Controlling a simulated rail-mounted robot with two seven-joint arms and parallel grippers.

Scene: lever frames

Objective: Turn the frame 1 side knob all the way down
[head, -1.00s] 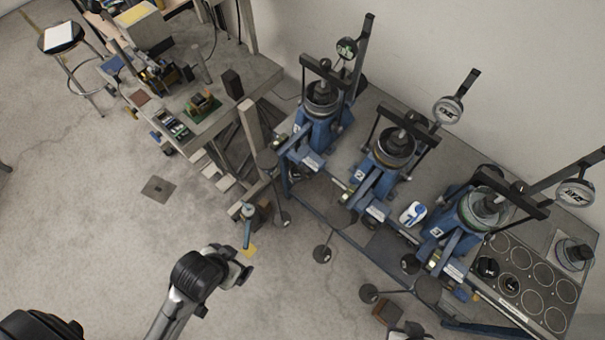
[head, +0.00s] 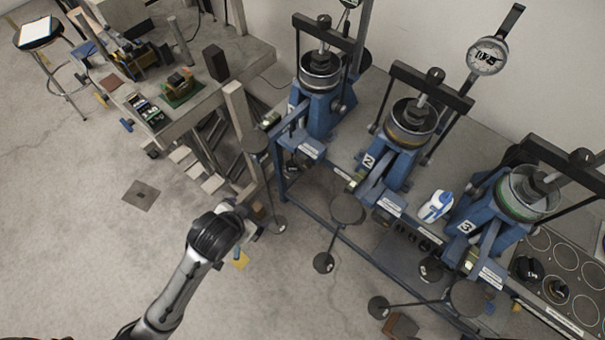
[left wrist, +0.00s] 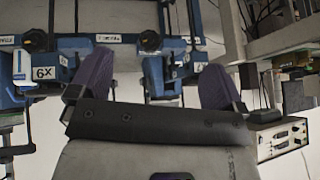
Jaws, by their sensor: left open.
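Frame 1 appears to be the leftmost blue lever frame (head: 318,95), beside numbered frame 2 (head: 400,140) and frame 3 (head: 500,205). A small round knob (head: 343,108) shows on the right side of the leftmost frame; I cannot tell surely whether it is the side knob. My left gripper (head: 254,228) is low, in front of the bench's left end, apart from the frame. In the left wrist view its two purple fingers (left wrist: 156,82) are spread with nothing between them. Beyond them are blue frame parts and dark round knobs (left wrist: 150,41). My right gripper is not in view.
Round pads on rods (head: 347,209) jut from the bench front. A blue-and-white object (head: 436,206) lies between frames 2 and 3. The floor at left is mostly open.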

